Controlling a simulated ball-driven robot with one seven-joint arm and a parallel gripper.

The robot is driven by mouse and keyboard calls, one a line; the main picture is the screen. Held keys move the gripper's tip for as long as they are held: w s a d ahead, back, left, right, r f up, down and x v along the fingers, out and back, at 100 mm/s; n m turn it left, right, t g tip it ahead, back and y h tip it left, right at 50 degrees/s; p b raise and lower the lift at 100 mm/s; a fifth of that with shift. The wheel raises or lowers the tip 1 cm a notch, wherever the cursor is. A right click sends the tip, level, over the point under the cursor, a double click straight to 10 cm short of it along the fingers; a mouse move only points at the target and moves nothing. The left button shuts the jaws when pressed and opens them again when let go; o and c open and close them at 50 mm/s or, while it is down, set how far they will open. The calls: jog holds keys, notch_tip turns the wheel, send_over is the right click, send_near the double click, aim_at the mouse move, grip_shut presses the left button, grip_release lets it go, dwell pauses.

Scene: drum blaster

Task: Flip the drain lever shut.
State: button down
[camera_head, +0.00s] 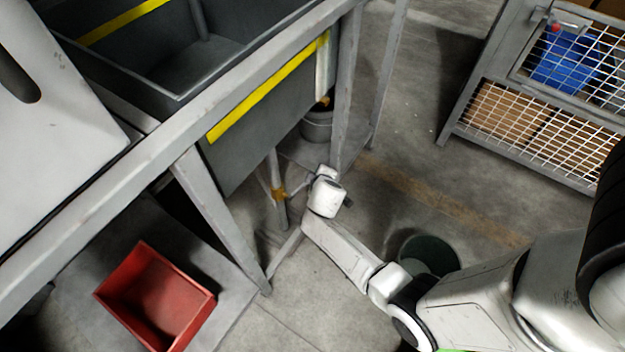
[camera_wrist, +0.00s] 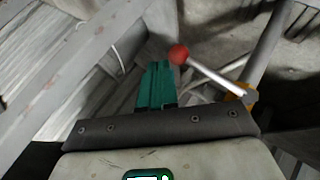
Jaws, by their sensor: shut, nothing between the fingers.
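The drain lever (camera_wrist: 208,74) is a pale metal rod with a red ball knob (camera_wrist: 179,54), seen in the wrist view. It slants from the knob at upper left down to an orange-yellow valve fitting (camera_wrist: 240,92) at right. My gripper (camera_wrist: 157,70) has teal fingers that are shut and empty. In the picture the fingertips lie just left of and below the knob; I cannot tell whether they touch it. In the head view the valve fitting (camera_head: 278,194) sits on a vertical pipe under the sink, just left of my wrist. The lever cannot be made out there.
The grey sink stand (camera_head: 190,185) has legs and a lower brace near my arm. A red bin (camera_head: 155,298) lies under the stand at lower left. A dark green bucket (camera_head: 430,255) stands behind my forearm. A wire cage (camera_head: 540,110) is at upper right, with open floor between.

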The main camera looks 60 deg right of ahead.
jog(key=s+a+r+p, duration=0.4)
jog(key=s+r, duration=0.1)
jog(key=r, duration=0.4)
jog(key=shift+r+p, duration=0.2)
jog(key=shift+p, duration=0.15)
